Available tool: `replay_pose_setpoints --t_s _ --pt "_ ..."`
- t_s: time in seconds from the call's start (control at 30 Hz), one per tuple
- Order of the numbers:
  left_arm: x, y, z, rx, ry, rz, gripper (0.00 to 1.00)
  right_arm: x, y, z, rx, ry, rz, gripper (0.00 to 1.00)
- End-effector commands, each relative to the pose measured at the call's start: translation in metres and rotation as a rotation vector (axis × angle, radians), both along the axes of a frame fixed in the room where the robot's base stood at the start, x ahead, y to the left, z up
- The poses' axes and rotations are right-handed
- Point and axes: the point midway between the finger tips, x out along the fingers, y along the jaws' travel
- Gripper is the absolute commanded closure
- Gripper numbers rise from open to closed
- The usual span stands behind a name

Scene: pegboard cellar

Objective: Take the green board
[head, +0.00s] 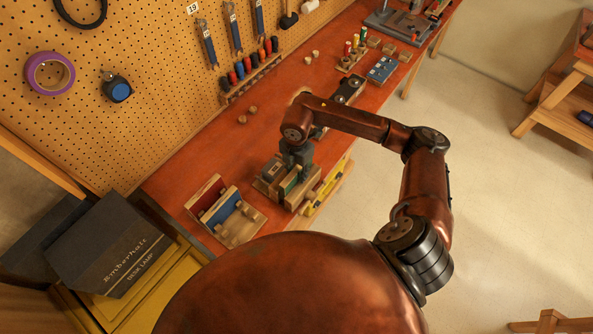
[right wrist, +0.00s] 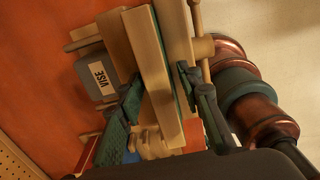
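The green board (head: 287,186) stands on edge between the jaws of a wooden vise (head: 270,181) on the red bench. In the right wrist view the board shows mostly as a long pale wooden edge (right wrist: 153,72) with a thin green face on its right. My right gripper (head: 297,160) is over the vise, pointing down. Its fingers (right wrist: 160,78) are open on either side of the board, with what looks like a small gap. The lower part of the board is hidden. My left gripper is not in view.
A wooden rack (head: 238,222) with a red board (head: 206,194) and a blue board (head: 222,207) stands left of the vise. A yellow object (head: 319,199) lies at the bench's front edge. A dark lamp box (head: 108,245) is at lower left. The pegboard (head: 140,100) runs behind the bench.

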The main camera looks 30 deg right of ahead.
Motion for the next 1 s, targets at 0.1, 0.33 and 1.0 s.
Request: replay_pose_setpoints --t_s 0.1,0.33,1.0 --pt "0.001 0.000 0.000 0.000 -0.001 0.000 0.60 0.000 0.000 0.000 0.000 0.000 0.000 0.77" --pt "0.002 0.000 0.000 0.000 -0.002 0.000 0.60 0.000 0.000 0.000 0.000 0.000 0.001 0.93" --pt "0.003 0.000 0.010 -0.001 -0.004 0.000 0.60 0.001 0.001 0.016 0.002 -0.001 0.001 1.00"
